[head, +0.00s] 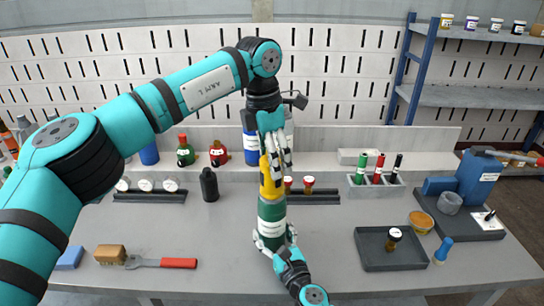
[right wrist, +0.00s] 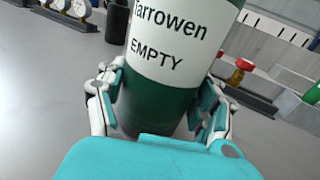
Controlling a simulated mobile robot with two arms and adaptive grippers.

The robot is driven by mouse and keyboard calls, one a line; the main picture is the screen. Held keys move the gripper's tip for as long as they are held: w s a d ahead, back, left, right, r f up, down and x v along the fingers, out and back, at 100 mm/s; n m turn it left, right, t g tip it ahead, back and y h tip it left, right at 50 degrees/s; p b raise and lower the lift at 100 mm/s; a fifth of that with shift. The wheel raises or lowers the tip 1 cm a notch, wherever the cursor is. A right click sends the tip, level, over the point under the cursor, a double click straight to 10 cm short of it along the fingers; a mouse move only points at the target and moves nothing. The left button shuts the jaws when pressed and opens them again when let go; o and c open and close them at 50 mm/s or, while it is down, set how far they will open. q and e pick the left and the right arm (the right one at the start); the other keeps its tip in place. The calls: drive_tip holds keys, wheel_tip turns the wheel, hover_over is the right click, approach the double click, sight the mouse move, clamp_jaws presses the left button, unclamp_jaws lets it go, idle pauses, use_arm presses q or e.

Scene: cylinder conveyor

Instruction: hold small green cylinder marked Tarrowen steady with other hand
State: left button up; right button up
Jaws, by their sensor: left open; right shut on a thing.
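The small green cylinder (head: 271,211) stands upright on the grey table in the middle of the head view, with a yellow upper part (head: 269,184). In the right wrist view the cylinder (right wrist: 158,117) has a white label reading "Tarrowen EMPTY". My right gripper (head: 272,240) is shut on its lower body, and its fingers (right wrist: 160,103) sit on both sides of it. My left gripper (head: 279,160) is open and points down, directly above and beside the yellow top. I cannot tell whether it touches the top.
Small red-topped valves (head: 308,184) on a dark rail stand just right of the cylinder. A black bottle (head: 209,185) stands to its left. A grey tray (head: 373,262) lies at right, and a red-handled wrench (head: 178,263) at left. The table between is clear.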

use_arm(q)
drive_tip(key=n, duration=0.6)
drive_tip(key=shift+y, duration=0.3)
drive_tip(key=shift+t, duration=0.3)
drive_tip(key=n, duration=0.6)
drive_tip(key=shift+y, duration=0.3)
drive_tip(key=shift+f, duration=1.25)
drive_tip(key=shift+c, duration=0.4)
